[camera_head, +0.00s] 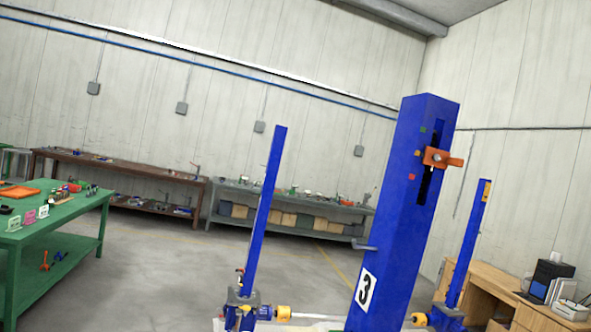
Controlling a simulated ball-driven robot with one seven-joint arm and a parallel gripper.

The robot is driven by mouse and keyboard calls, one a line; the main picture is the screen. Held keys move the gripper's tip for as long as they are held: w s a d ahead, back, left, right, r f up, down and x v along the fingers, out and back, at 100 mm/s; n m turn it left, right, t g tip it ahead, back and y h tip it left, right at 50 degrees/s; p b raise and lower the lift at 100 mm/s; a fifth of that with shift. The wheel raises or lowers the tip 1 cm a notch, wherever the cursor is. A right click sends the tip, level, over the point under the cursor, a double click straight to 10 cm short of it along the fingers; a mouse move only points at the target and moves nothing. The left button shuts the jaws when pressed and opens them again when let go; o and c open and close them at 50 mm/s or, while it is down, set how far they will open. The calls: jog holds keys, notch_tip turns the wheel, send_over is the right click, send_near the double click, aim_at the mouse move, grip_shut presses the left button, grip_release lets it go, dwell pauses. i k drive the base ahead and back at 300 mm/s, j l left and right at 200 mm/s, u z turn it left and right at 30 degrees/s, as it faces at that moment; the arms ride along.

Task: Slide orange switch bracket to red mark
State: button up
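The orange switch bracket (442,158) sits on the upper part of a tall blue column (402,210), across a dark vertical slot, and sticks out to the right. On the column face left of the slot are small coloured marks: a green one (422,130) at the top, an orange one (418,153) about level with the bracket, and the red mark (411,177) lowest, a little below the bracket. My gripper does not show in this view.
A thin blue post (265,210) stands left of the column and another (469,240) right of it. A green table (60,215) is at the left, workbenches (115,178) along the back wall, and a wooden desk (490,285) at the lower right. Floor between them is clear.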

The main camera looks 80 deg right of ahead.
aim_at(445, 161)
jog(key=z, duration=2.4)
